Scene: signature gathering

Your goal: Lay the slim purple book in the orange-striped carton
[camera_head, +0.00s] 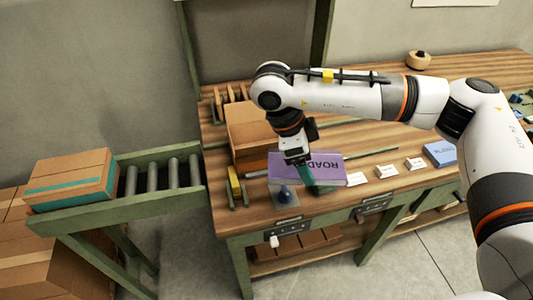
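The purple book (328,164), with "ROAD" lettering upside down to me, is at the front left of the workbench. My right gripper (298,160) comes down over its upper left part and looks shut on it, though the fingertips are small and partly hidden. A dark green strip (312,182) crosses the book just below the gripper. My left gripper is not in view.
A closed carton with teal stripes (70,180) sits on the roller conveyor (158,175) at left. White cards (386,171) and a blue box (439,154) line the front edge to the right.

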